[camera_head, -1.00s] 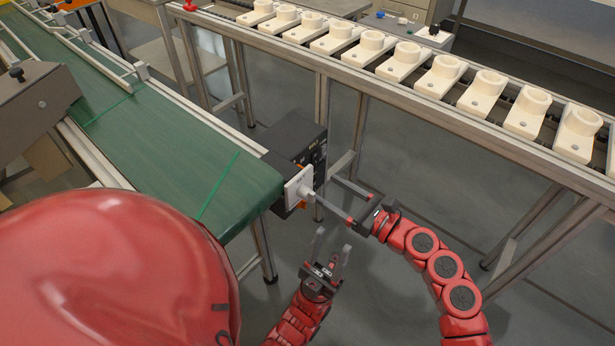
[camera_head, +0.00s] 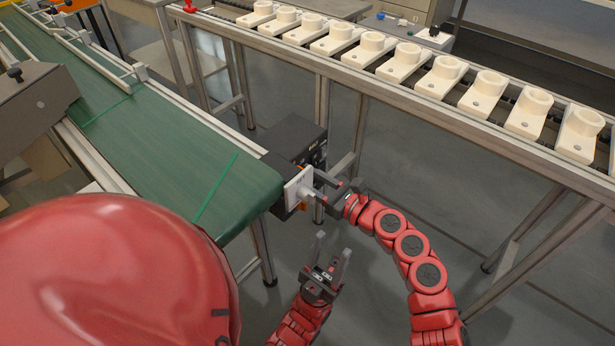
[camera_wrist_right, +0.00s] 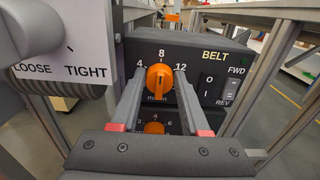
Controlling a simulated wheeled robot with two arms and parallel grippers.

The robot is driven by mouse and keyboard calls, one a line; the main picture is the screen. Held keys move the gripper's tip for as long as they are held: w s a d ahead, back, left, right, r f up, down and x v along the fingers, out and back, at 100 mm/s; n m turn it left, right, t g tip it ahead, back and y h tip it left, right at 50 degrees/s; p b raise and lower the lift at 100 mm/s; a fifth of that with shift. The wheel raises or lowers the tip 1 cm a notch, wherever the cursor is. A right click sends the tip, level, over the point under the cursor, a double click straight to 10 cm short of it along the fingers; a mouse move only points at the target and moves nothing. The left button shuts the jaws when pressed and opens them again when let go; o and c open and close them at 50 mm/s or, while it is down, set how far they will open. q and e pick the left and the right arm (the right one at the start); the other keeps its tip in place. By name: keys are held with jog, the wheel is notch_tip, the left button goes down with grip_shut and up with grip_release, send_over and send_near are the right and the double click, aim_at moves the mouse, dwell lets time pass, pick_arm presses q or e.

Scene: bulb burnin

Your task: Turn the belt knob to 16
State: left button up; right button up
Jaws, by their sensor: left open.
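The black belt control box (camera_head: 297,140) sits at the end of the green conveyor. In the right wrist view its orange belt knob (camera_wrist_right: 160,82) faces me, with 4, 8 and 12 around it; its ridge stands nearly upright, roughly toward 8. The 16 mark is not visible, perhaps behind a finger. My right gripper (camera_wrist_right: 158,88) is open, with one finger on each side of the knob; I cannot tell whether they touch it. In the head view this gripper (camera_head: 317,184) is at the box front. My left gripper (camera_head: 333,245) is open and empty, below and in front of the box.
A second orange knob (camera_wrist_right: 153,128) lies just below, partly hidden by my gripper. A FWD/REV switch (camera_wrist_right: 229,88) is to the right. A white LOOSE/TIGHT plate (camera_wrist_right: 75,45) with a grey handle is close on the left. A rack of white holders (camera_head: 440,75) stands behind.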

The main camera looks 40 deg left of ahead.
grip_shut()
jog(key=shift+w+d+f+m+p, duration=0.1)
jog(key=shift+f+m+p, duration=0.1)
jog(key=shift+m+p, duration=3.25)
jog(key=shift+w+a+f+m+p, duration=0.1)
jog(key=shift+w+f+m+p, duration=0.1)
jog(key=shift+m+p, duration=3.3)
jog(key=shift+w+d+f+m+p, duration=0.15)
jog(key=shift+m+p, duration=1.75)
jog(key=shift+m, duration=3.05)
jog(key=shift+s+f, duration=0.1)
jog(key=shift+s, duration=0.05)
